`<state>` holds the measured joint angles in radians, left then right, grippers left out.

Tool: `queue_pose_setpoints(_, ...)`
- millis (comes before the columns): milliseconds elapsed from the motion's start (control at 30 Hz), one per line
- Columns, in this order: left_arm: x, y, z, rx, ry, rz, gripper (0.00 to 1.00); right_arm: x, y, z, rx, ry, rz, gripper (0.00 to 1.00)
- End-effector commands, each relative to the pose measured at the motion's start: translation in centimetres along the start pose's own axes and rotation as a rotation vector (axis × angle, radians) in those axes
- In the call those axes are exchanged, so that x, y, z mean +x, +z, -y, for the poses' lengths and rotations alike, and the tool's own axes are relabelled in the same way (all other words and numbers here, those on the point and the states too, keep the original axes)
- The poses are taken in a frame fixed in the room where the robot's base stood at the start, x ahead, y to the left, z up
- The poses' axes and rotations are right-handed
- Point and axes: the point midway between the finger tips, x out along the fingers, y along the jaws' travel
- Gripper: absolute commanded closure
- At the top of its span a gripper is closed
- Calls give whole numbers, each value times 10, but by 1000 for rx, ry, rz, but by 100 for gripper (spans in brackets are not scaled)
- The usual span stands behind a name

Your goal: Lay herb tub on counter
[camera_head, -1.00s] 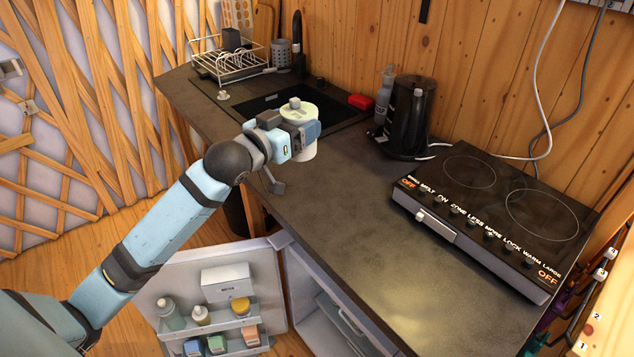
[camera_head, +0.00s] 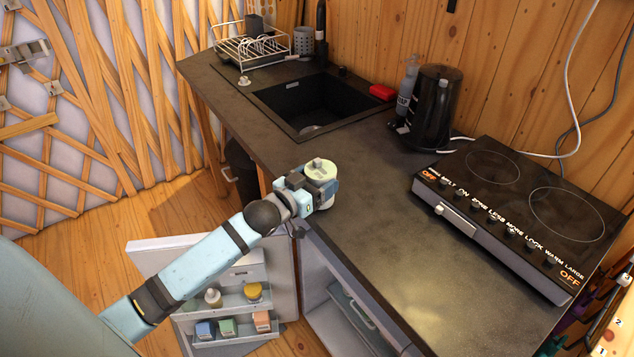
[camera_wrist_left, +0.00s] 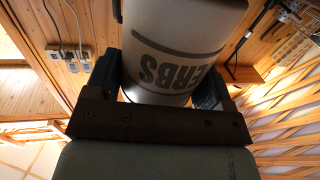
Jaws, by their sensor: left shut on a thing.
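The herb tub (camera_head: 321,166) is a pale cylinder with a greenish lid and a knob on top. My left gripper (camera_head: 318,188) is shut on it and holds it upright at the front edge of the dark counter (camera_head: 365,215). Whether the tub's bottom touches the counter cannot be told, as the gripper hides part of it. In the left wrist view the tub (camera_wrist_left: 180,50) sits between the two fingers, with the letters "ERBS" upside down. My right gripper is not in view.
A sink (camera_head: 305,103), a dish rack (camera_head: 250,48), a black kettle (camera_head: 435,105) and a hob (camera_head: 510,215) stand on the counter. The fridge door (camera_head: 150,262) is open below my arm.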

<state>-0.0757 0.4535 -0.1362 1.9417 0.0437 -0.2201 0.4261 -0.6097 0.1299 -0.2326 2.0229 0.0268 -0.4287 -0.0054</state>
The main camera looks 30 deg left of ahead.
Motion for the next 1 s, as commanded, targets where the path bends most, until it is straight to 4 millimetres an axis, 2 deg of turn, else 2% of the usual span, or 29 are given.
queue_pose_setpoints(67, 0, 6, 0, 1, 0, -2, 50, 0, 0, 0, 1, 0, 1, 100)
queue_pose_setpoints(400, 0, 9, 0, 1, 0, -2, 50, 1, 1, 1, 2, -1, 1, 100)
queue_pose_setpoints(433, 0, 9, 1, 1, 0, -1, 19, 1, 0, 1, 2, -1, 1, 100)
queue_pose_setpoints(500, 0, 9, 0, 1, 0, -2, 3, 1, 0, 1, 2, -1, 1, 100)
queue_pose_setpoints(533, 0, 9, 0, 1, 0, -2, 0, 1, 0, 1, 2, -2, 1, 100)
queue_pose_setpoints(833, -1, 5, 0, 2, 1, -2, 0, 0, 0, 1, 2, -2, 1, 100)
queue_pose_setpoints(1000, -26, 8, 0, 0, 1, 1, 0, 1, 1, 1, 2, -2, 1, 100)
